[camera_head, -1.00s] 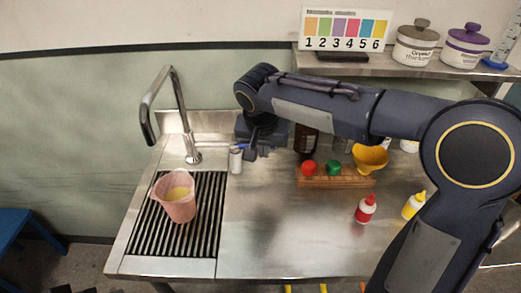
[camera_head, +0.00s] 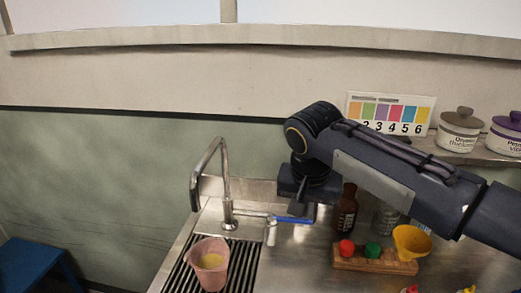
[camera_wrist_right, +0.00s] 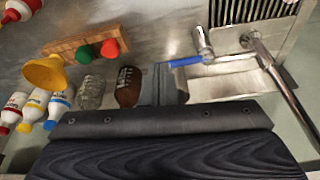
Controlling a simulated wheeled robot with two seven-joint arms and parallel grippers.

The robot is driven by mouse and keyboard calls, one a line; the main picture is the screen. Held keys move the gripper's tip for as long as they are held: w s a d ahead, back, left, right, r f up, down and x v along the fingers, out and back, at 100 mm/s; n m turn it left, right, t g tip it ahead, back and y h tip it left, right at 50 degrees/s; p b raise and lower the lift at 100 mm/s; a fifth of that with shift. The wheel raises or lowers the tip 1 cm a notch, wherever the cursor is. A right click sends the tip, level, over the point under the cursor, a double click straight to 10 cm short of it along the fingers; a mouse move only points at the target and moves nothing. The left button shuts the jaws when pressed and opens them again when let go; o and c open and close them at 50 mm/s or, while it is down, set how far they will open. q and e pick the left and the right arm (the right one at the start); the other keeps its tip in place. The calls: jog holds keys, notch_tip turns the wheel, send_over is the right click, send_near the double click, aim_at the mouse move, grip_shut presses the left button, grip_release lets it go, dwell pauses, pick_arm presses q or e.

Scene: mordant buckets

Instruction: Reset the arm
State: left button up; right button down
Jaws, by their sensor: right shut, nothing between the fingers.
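My right arm comes in from the right in the head view and ends in the dark right gripper (camera_head: 297,210), pointing down over the back of the steel counter. It is shut and empty. In the right wrist view its fingers (camera_wrist_right: 170,86) show at the middle, close to a blue lever (camera_wrist_right: 187,61) beside the tap. I cannot tell whether they touch it. The lever also shows in the head view (camera_head: 292,220). The tap (camera_head: 224,180) stands to the gripper's left. My left gripper is not in view.
A pink jug (camera_head: 209,266) with yellow contents stands on the drain grate. A brown bottle (camera_head: 346,210) is just right of the gripper. A wooden rack (camera_head: 375,263) holds red and green tops and a yellow funnel (camera_head: 411,241). A shelf with lidded jars (camera_head: 459,132) is behind.

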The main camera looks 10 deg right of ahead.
jog(key=s+d+f+n+y, duration=0.1)
jog(key=s+d+f, duration=0.1)
jog(key=s+f, duration=0.2)
jog(key=s+d+f+n+t+y, duration=0.1)
jog(key=s+f, duration=0.3)
jog(key=s, duration=0.5)
jog(key=s+d+f+t+y, duration=0.1)
jog(key=s+d+f+y, duration=0.1)
jog(key=s, duration=0.5)
jog(key=shift+s+d+f+n+y+p, duration=0.15)
jog(key=shift+s+d+f+n+y, duration=0.1)
jog(key=shift+f, duration=0.3)
jog(key=shift+s+d+f+n+y+p, duration=0.1)
jog(key=shift+d+f+n+y+p, duration=0.1)
jog(key=shift+f, duration=0.35)
jog(key=shift+s+a+f+t, duration=0.15)
jog(key=shift+s+f+t, duration=0.05)
jog(key=shift+f+t, duration=0.1)
